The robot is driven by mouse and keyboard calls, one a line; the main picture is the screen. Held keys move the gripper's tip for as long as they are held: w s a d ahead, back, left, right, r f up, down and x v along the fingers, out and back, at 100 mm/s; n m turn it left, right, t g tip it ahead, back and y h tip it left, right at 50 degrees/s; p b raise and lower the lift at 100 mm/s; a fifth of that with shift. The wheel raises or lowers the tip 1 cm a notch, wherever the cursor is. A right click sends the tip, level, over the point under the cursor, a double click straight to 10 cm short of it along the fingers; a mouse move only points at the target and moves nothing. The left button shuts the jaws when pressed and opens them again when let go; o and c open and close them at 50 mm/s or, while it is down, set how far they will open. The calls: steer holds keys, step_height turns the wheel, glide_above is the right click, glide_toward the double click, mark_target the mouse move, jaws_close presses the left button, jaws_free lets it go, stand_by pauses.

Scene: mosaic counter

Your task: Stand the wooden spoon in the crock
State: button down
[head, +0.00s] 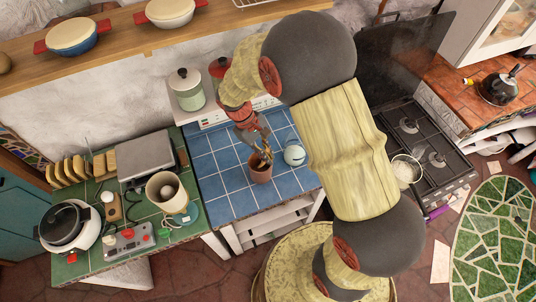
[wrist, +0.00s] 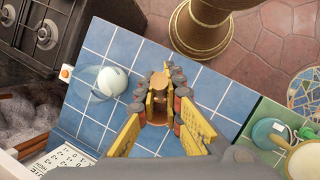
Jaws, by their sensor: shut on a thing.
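The crock (head: 261,174) is a small terracotta pot on the blue-tiled counter in the head view. My gripper (head: 259,150) points down just above its mouth. The gripper is shut on a brown wooden piece, which I take to be the wooden spoon (head: 262,160). Its lower part appears to be at or inside the crock's mouth; how deep is hidden. In the wrist view, brown shapes show between my yellow fingers (wrist: 160,97), but spoon and crock are hard to tell apart there.
A clear, rounded vessel with a pale ball (head: 294,154) stands close to the crock's right; it also shows in the wrist view (wrist: 111,80). A lidded pale green pot (head: 187,92) is at the back. The blue tiles (head: 222,190) left of the crock are clear.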

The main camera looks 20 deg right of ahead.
steer(key=shift+w+f+b, duration=0.3)
steer(key=shift+f+b, duration=0.25)
steer(key=shift+f, duration=0.45)
steer(key=shift+w+f+b, duration=0.3)
steer(key=shift+f+b, duration=0.3)
steer(key=shift+f, duration=0.35)
steer(key=shift+w+f+b, duration=0.3)
steer(key=shift+f+b, duration=0.25)
steer(key=shift+f, duration=0.45)
steer(key=c, duration=1.9)
jaws_free()
steer(key=shift+o, duration=0.9)
steer(key=o, duration=0.7)
steer(key=shift+c, duration=0.2)
